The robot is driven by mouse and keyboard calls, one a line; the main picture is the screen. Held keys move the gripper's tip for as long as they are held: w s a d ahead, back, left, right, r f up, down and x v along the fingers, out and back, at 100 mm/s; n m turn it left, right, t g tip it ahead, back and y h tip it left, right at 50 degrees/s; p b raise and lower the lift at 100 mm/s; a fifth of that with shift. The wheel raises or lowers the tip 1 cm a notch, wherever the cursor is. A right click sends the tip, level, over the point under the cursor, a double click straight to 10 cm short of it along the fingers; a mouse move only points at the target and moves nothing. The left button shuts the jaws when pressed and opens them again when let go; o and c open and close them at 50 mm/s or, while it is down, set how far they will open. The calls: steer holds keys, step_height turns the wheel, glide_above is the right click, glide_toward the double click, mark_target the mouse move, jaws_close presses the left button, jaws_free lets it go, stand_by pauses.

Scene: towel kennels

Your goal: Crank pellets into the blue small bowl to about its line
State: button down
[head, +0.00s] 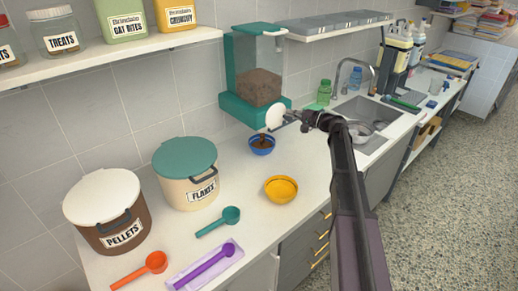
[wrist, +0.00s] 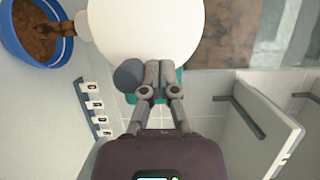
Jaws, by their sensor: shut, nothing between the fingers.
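The blue small bowl (head: 262,150) sits on the counter below the teal dispenser (head: 240,106), whose clear hopper holds brown pellets (head: 259,87). Brown pellets lie in the bowl, and more brown shows at the spout above it. A white crank disc (head: 275,117) is on the dispenser's front. It fills the top of the wrist view (wrist: 145,30). My gripper (head: 295,117) is shut and empty at the disc. Its fingertips (wrist: 158,72) are beside a grey-blue round knob (wrist: 128,75).
A yellow bowl (head: 281,190) stands in front of the blue one. Pellets (head: 122,235) and flakes (head: 190,195) tubs, a teal scoop (head: 218,221), orange scoop (head: 140,270) and purple scoop (head: 206,267) are left. The sink (head: 365,113) is right. Shelves hang above.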

steer(key=shift+f+b, duration=0.3)
steer(key=shift+b, duration=0.05)
steer(key=shift+s+d+r, duration=0.1)
steer(key=shift+s+d+r, duration=0.1)
steer(key=shift+s+d, duration=0.25)
steer(key=shift+s, duration=0.2)
steer(key=shift+d, duration=0.1)
stand_by(0.3)
steer(key=s+d, duration=0.4)
steer(key=s, duration=0.1)
steer(key=shift+s, duration=0.35)
stand_by(0.7)
